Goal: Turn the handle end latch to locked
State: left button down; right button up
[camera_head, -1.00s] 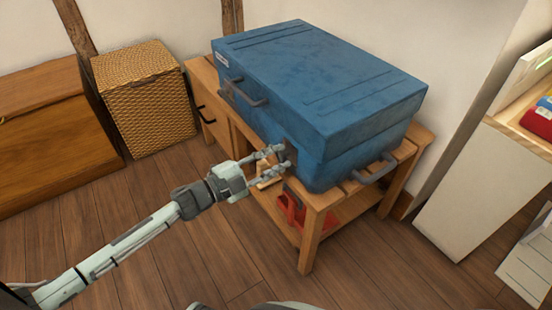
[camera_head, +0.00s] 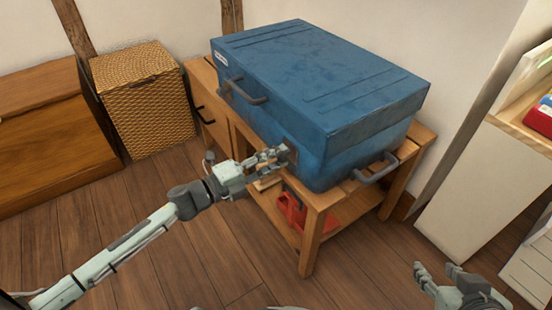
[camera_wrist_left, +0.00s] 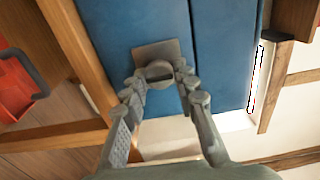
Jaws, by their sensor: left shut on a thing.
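A blue case (camera_head: 330,80) lies on a wooden bench (camera_head: 312,220). A grey latch plate (camera_wrist_left: 147,52) with a round knob (camera_wrist_left: 159,70) sits on its long front face, near the end with the side handle (camera_head: 376,168). My left gripper (camera_head: 284,153) is at this latch. In the left wrist view my left gripper (camera_wrist_left: 160,84) has its fingertips on both sides of the knob, shut on it. The fingers hide part of the knob, and I cannot read its lock marking. My right gripper (camera_head: 437,272) is open and empty at the lower right, away from the case.
A red item (camera_head: 291,212) lies on the bench's lower shelf. A wicker hamper (camera_head: 146,100) and a wooden chest (camera_head: 45,130) stand at the left. A white shelf unit (camera_head: 455,190) stands at the right. The floor in front is clear.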

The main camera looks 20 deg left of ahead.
dwell(0.3)
pick_arm(q)
jog(key=c, duration=1.2)
grip_release()
jog(key=v, duration=1.2)
